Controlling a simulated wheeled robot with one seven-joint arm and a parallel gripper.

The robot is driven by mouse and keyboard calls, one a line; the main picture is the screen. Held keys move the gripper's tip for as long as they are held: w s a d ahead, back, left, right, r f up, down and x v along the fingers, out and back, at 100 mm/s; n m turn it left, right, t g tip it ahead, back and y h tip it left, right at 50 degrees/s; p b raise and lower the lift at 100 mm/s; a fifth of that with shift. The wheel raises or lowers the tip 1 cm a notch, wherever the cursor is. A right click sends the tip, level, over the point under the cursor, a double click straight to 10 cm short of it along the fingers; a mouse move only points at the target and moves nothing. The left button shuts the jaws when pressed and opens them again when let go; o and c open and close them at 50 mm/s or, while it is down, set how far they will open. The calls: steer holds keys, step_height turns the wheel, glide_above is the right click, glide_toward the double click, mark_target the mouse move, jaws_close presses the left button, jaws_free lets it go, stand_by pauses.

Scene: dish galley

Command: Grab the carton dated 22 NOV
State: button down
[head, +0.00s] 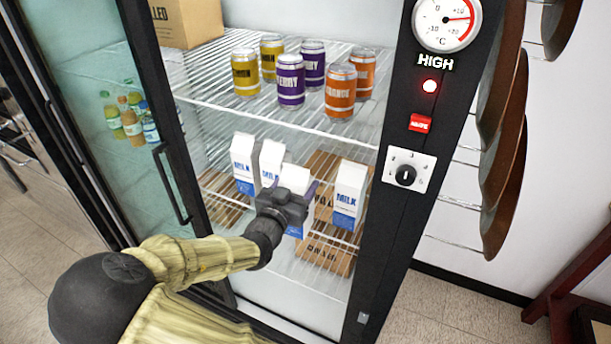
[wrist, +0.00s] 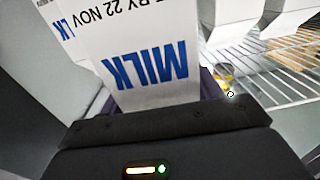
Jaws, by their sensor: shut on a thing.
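My gripper (head: 284,205) reaches into the open fridge and is shut on a white milk carton (head: 295,180). In the wrist view the held carton (wrist: 140,50) fills the space beyond the jaws, with blue MILK lettering and the print "BY 22 NOV" upside down. The jaws hide its lower part, and I cannot tell whether it touches the shelf. Two milk cartons stand left of it, a near one (head: 271,163) and a far left one (head: 243,163). Another carton (head: 349,196) stands to its right. Their dates are not readable in the head view.
A wire shelf (head: 375,138) above holds several yellow, purple and orange cans (head: 340,92). Cardboard boxes (head: 324,255) show below the cartons. The black fridge post (head: 400,180) with a gauge (head: 446,20) stands right; the glass door (head: 90,90) is at left.

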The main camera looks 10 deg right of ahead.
steer(key=v, duration=0.7)
steer(key=shift+s+b, duration=0.2)
steer(key=shift+b, duration=0.15)
steer(key=shift+s+r, duration=0.1)
steer(key=shift+s, duration=0.05)
steer(key=shift+a, duration=0.15)
